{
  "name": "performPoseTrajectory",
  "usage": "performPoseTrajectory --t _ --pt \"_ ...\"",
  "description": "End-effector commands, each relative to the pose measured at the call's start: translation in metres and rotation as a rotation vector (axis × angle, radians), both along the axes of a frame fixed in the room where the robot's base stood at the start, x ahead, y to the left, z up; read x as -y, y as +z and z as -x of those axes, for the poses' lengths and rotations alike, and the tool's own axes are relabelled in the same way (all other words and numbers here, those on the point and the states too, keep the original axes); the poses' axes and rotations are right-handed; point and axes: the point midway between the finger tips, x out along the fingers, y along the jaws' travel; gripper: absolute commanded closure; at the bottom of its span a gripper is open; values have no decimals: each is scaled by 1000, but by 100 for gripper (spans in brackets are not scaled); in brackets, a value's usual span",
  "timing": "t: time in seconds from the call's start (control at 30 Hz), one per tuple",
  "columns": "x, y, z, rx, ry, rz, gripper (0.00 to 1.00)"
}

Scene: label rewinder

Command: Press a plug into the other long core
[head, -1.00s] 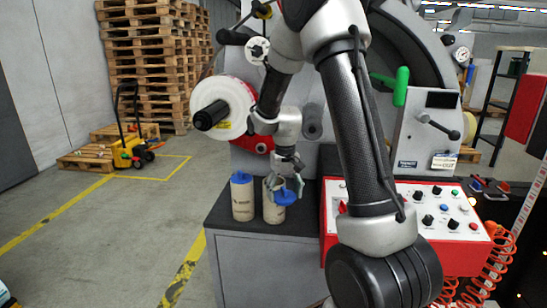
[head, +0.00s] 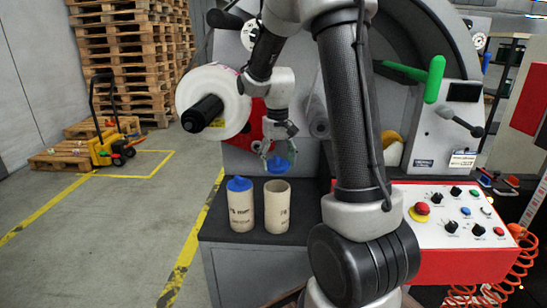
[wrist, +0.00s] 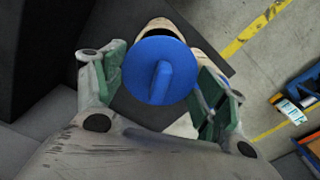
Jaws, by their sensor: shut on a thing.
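Two long beige cardboard cores stand upright side by side on a dark bench top (head: 222,228). The left core (head: 241,212) has a blue plug (head: 239,184) seated in its top. The right core (head: 278,212) has an open, empty top. My gripper (head: 276,157) is shut on another blue plug (head: 281,164), held a little above the right core and apart from it. In the wrist view this plug (wrist: 160,72) shows as a blue disc with a raised grip, between the green finger pads. It hides most of the core's mouth (wrist: 180,30) beneath.
The white label roll (head: 232,100) on its black spindle juts out above and left of the cores. A red-edged control panel (head: 455,215) with knobs stands to the right. Pallets (head: 130,60) and a yellow pallet truck (head: 108,145) are far left.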

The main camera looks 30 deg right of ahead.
Motion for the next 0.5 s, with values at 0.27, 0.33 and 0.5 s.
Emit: performPoseTrajectory --t 0.27,0.33,0.5 --pt "0 -14 0 -1 0 0 50" --pt "0 -19 0 -1 0 0 50" --pt "0 -30 0 -1 0 0 50"
